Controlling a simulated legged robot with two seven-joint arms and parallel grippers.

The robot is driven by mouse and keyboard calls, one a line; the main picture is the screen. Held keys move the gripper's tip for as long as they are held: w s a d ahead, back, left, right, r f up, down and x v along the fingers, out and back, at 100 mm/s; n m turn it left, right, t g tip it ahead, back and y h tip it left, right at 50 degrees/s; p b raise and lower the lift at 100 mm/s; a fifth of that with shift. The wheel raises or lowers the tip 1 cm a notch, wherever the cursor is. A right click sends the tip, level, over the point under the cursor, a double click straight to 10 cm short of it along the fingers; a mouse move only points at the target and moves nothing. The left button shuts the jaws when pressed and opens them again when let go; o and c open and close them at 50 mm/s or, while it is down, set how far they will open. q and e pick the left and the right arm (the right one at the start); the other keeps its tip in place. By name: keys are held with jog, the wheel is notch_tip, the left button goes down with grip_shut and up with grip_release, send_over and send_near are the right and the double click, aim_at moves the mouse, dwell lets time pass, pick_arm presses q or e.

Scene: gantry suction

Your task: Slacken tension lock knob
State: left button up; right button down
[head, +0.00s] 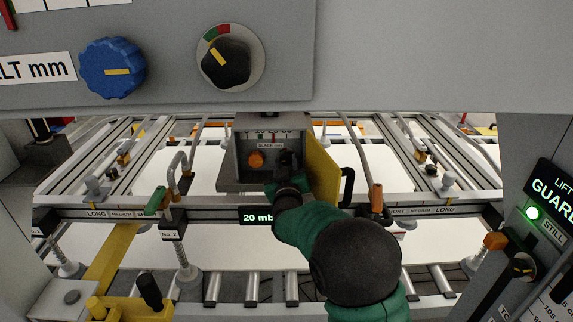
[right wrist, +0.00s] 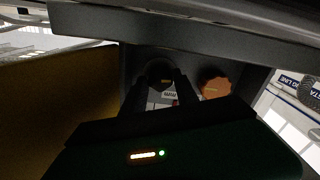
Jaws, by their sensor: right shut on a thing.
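An open grey box (head: 240,150) in the middle of the head view holds an orange knob (head: 256,159) on its left and a dark knob on its right, mostly hidden by my gripper. My right gripper (head: 287,168) reaches into the box. In the right wrist view its two dark fingers (right wrist: 160,88) are shut on the dark knob (right wrist: 160,70), which has a small yellow mark. The orange knob (right wrist: 214,86) stands free beside it. No readable label shows which knob is the tension lock. My left gripper is not in view.
A yellow door (head: 323,170) with a black handle stands open right of the box, close to my right arm. A grey panel above carries a blue knob (head: 112,69) and a black selector (head: 226,62). A rail with clamps and rollers lies below the box.

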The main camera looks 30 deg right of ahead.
jog(key=shift+n, duration=0.6)
jog(key=c, duration=1.2)
grip_release()
jog(key=shift+a, duration=0.1)
jog(key=shift+s+a+f, duration=0.1)
jog(key=shift+s, duration=0.05)
jog(key=b+v, duration=0.3)
jog(key=v, duration=1.3)
jog(key=shift+s, duration=0.15)
